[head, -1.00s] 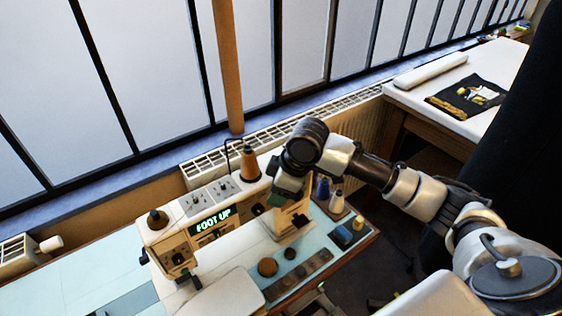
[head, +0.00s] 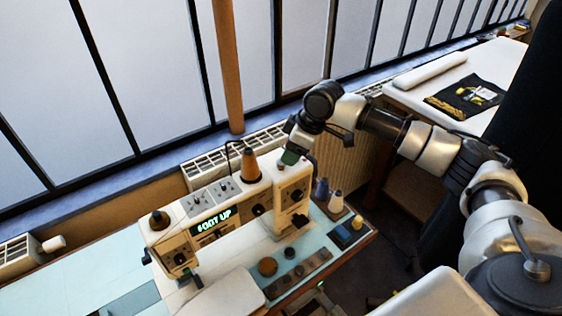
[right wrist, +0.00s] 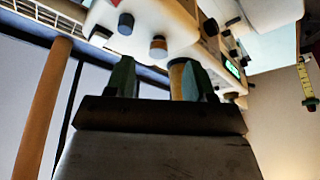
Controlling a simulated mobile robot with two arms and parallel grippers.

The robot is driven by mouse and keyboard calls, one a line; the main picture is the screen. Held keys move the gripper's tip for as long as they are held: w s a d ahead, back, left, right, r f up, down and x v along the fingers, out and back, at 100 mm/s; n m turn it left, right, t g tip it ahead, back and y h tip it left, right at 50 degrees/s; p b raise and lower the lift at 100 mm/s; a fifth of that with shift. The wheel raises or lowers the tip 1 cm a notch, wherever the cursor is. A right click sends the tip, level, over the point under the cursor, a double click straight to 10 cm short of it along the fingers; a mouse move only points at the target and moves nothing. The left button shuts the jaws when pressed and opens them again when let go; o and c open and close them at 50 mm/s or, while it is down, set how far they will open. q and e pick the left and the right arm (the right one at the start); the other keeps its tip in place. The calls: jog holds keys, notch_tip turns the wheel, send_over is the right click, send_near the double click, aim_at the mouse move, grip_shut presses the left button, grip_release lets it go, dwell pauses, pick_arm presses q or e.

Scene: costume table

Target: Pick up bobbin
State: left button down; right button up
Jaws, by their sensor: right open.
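My right gripper (head: 291,157) is over the right end of the sewing machine (head: 225,215) in the head view. In the right wrist view its green fingers (right wrist: 158,80) stand apart. A tan cylinder (right wrist: 178,78) shows beside the finger on the right, apparently beyond it, likely the thread cone (head: 250,166). Two small knob-like pieces, one dark (right wrist: 125,23) and one grey and orange (right wrist: 158,46), sit on the machine past the fingertips. I cannot tell whether either is the bobbin. My left gripper is not in view.
On the table are a round brown item (head: 267,266), a small dark disc (head: 290,253) and a dark strip (head: 299,275) with several pieces. Small bottles (head: 336,203) stand right of the machine. A radiator and windows are behind. A white table (head: 510,62) is at far right.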

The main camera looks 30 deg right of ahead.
aim_at(279, 163)
jog(key=f, duration=0.1)
jog(key=w+a+f+p, duration=0.1)
jog(key=f, duration=0.1)
jog(key=shift+w+a, duration=0.3)
jog(key=shift+w, duration=0.05)
jog(key=shift+w+a+f, duration=0.15)
jog(key=shift+f, duration=0.3)
jog(key=shift+c, duration=1.2)
jog(key=c, duration=0.8)
jog(key=shift+o, duration=0.2)
jog(key=shift+r, duration=0.2)
